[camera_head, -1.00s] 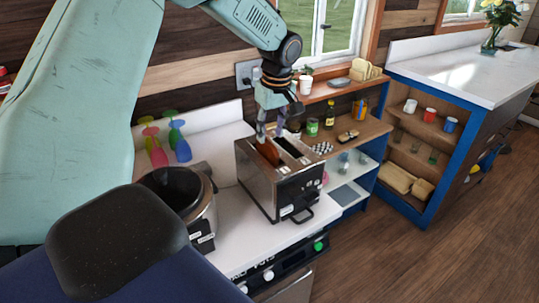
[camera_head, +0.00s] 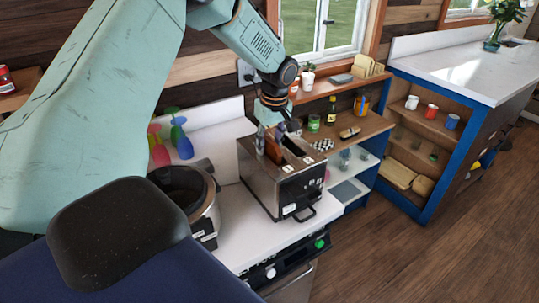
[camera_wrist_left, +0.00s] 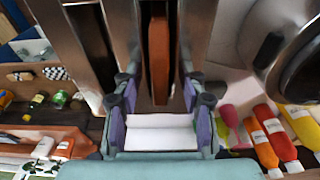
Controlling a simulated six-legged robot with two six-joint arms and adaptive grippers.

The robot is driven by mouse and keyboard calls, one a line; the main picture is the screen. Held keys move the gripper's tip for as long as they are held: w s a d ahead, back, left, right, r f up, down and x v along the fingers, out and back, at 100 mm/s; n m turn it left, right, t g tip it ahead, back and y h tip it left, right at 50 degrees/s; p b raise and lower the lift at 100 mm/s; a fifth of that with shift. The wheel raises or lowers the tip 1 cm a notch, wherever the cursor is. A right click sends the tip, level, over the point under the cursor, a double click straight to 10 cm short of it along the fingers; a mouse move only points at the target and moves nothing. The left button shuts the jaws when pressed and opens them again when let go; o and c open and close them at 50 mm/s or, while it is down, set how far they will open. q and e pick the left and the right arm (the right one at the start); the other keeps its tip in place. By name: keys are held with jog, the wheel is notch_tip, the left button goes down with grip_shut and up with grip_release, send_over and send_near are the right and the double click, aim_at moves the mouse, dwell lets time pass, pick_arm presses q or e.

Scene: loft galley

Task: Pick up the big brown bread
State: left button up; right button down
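The brown bread (camera_head: 272,151) is a slice upright in the left slot of a metal toaster (camera_head: 278,194), with its top showing. In the left wrist view the bread (camera_wrist_left: 159,50) is a thin brown strip in the slot. My left gripper (camera_head: 271,142) points down just above the toaster. In the left wrist view its two fingers (camera_wrist_left: 159,92) stand apart on either side of the line of the bread, with a gap between them. The gripper is open, and I cannot tell if a finger touches the bread. My right gripper is not in view.
A wooden shelf (camera_head: 368,132) with jars is to the right. The white counter (camera_head: 243,240) is clear in front of the toaster.

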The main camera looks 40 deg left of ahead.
pick_arm(q)
jog(key=shift+c, duration=0.7)
jog(key=shift+s+d+r, duration=0.15)
jog(key=shift+d+r, duration=0.05)
jog(key=shift+d, duration=0.05)
jog(key=c, duration=0.6)
jog(key=shift+a+f, duration=0.15)
jog(key=shift+a, duration=0.1)
grip_shut()
